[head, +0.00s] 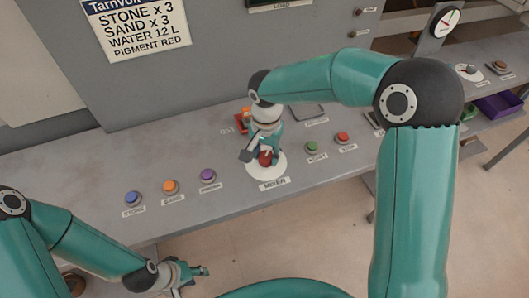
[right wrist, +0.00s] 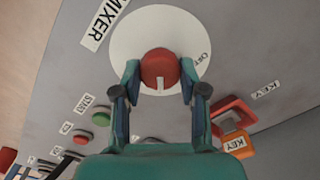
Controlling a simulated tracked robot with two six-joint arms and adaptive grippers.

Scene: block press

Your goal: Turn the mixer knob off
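The mixer knob (right wrist: 159,69) is a red round knob on a white disc (right wrist: 128,48) in the right wrist view. Its small white mark faces my gripper's palm, and the OFF label (right wrist: 204,57) is to its right. In the head view, the knob (head: 265,158) shows below my right gripper, on a disc above the MIXER label (head: 275,184). My right gripper (right wrist: 160,76) has one fingertip on each side of the knob and appears closed against it. My left gripper (head: 191,277) is low at the front, off the panel, with fingers apart and empty.
Blue (head: 133,198), orange (head: 170,186) and purple (head: 208,175) buttons line the counter left of the knob. Green (head: 311,147) and red (head: 342,138) buttons are to its right. A red-orange key holder (right wrist: 232,115) is close to my right gripper.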

